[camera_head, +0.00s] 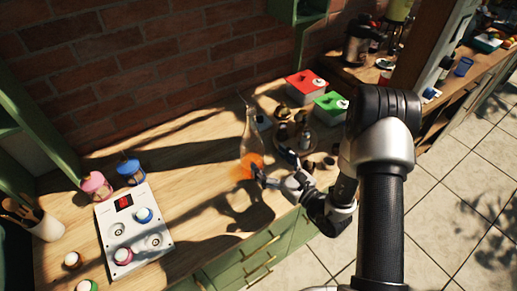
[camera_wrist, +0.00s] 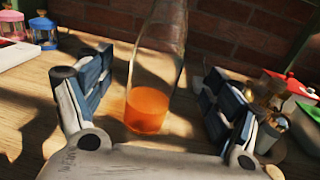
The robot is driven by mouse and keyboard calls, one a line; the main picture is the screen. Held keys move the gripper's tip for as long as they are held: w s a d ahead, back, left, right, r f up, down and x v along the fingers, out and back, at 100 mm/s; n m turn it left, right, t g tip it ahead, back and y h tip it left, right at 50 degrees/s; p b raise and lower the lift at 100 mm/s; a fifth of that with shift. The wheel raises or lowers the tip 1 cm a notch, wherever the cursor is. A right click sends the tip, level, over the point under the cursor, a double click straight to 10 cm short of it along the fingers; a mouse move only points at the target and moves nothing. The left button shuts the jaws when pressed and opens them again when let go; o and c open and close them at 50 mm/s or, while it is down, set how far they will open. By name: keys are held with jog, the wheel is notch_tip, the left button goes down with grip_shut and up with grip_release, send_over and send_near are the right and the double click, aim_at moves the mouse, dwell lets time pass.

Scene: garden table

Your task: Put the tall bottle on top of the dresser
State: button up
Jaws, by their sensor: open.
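The tall bottle is a clear glass bottle (camera_head: 247,135) with orange liquid at its bottom. It stands upright on the wooden top of the green dresser (camera_head: 190,222). In the wrist view the bottle (camera_wrist: 150,85) stands ahead of my gripper, between the lines of its two fingers. My gripper (camera_head: 272,168) is open, low over the dresser top and just to the right of the bottle in the head view. In the wrist view the fingers of my gripper (camera_wrist: 160,95) are spread to either side, with gaps between them and the glass.
A round tray with small bottles (camera_head: 303,138) stands close to the right of my gripper. Red-lidded (camera_head: 306,84) and green-lidded (camera_head: 331,104) boxes stand behind it. A white panel (camera_head: 135,232), pink jar (camera_head: 96,186) and blue jar (camera_head: 131,171) are at left. A brick wall is behind.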

jog(key=s+a+r+n+g+y, duration=0.3)
jog(key=s+r+n+g, duration=0.2)
jog(key=s+r, duration=0.15)
jog(key=s+a+r+n+g+y, duration=0.2)
jog(key=s+a+r+n+g, duration=0.25)
jog(key=r+n, duration=0.2)
jog(key=s+r+n+g+h, duration=0.4)
jog(key=s+n+g, duration=0.25)
jog(key=s, duration=0.45)
jog(key=s+d+n+h, duration=0.6)
jog(key=s+d, duration=0.1)
jog(key=w+d+r+n+t+h, duration=0.1)
jog(key=d+r+n+t+h, duration=0.3)
jog(key=d, duration=0.7)
jog(key=t+h, duration=0.2)
jog(key=t, duration=0.1)
jog(key=shift+d+r+h, duration=0.15)
jog(key=shift+d+h, duration=0.15)
